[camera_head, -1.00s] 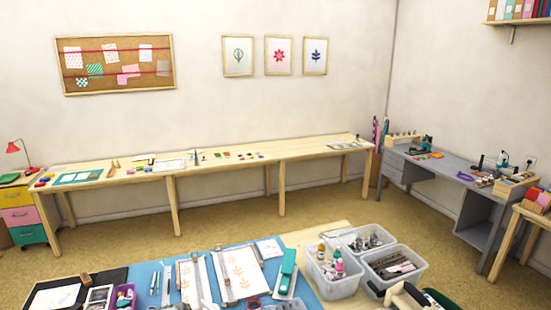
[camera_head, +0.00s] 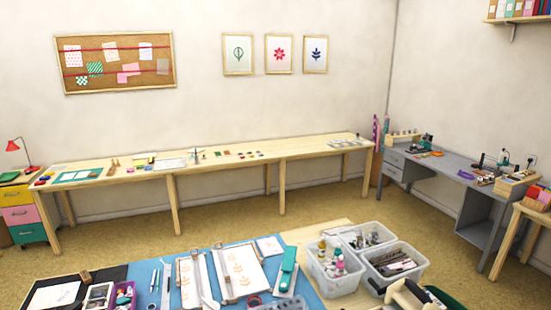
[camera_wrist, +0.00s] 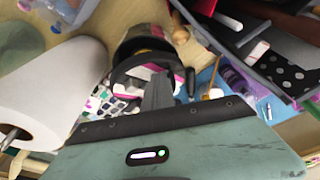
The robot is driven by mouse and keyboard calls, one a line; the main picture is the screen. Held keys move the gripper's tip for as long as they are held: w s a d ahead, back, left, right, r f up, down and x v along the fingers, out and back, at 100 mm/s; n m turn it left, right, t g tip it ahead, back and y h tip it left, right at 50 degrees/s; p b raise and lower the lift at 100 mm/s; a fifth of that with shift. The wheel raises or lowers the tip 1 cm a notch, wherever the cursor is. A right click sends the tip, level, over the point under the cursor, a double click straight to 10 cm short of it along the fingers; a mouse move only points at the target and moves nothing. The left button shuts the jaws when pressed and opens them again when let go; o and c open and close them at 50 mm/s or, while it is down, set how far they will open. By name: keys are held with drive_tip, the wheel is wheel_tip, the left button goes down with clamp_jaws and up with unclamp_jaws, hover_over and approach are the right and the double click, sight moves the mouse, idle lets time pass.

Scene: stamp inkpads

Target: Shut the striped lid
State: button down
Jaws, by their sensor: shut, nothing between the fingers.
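Just beyond and beside the fingers lie a white, black and pink patterned item (camera_wrist: 125,82) and a dark rounded item (camera_wrist: 148,44). A dark case with white dots (camera_wrist: 282,72) is at the right. I cannot make out for sure which thing is the striped lid, or whether it is open. The gripper does not show in the head view.
A long wooden table (camera_head: 225,168) runs along the wall.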

drive_tip(key=shift+d+f, duration=0.15)
drive_tip(key=shift+f, duration=0.35)
drive_tip(key=shift+w+d+f, duration=0.1)
drive_tip(key=shift+w+d, duration=0.05)
drive_tip(key=shift+d, duration=0.05)
drive_tip(key=shift+a, duration=0.1)
drive_tip(key=shift+f, duration=0.1)
drive_tip(key=shift+s+d+f+p, duration=0.15)
drive_tip(key=shift+s+f, duration=0.15)
drive_tip(key=shift+f, duration=0.3)
drive_tip(key=shift+s+d+f+p, duration=0.1)
drive_tip(key=shift+s+f+p, duration=0.15)
drive_tip(key=shift+f, duration=0.3)
drive_tip(key=shift+s+d+f+p, duration=0.1)
drive_tip(key=shift+s+f, duration=0.25)
drive_tip(key=shift+f, duration=0.25)
drive_tip(key=shift+r+p, duration=2.35)
drive_tip(key=shift+r, duration=1.7)
